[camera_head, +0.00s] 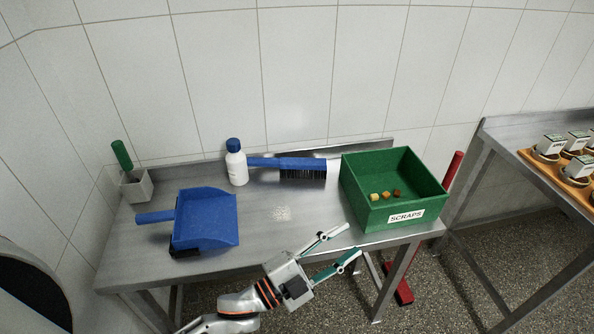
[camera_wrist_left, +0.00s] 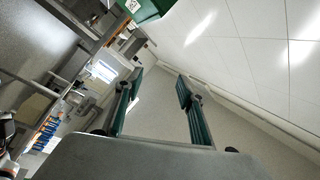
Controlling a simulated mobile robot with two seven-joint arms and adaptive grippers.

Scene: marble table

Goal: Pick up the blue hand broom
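The blue hand broom (camera_head: 302,164) lies along the back of the metal table, its black bristles toward the front and its handle pointing left. The handle's left end meets the white bottle (camera_head: 237,167) in the picture, and its tip may be hidden behind it. My left gripper (camera_head: 352,241) is near the table's front edge, in front of and right of the broom and well apart from it. Its two fingers are spread with nothing between them. The fingers also show spread and empty in the left wrist view (camera_wrist_left: 160,82). The broom does not show there. My right gripper is not in view.
A green scraps box (camera_head: 405,217) with several small cubes stands on the right. A blue dustpan (camera_head: 212,215) lies at left, near a grey holder (camera_head: 135,187) with a green handle. A red-handled tool (camera_head: 453,170) stands beyond the right edge.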

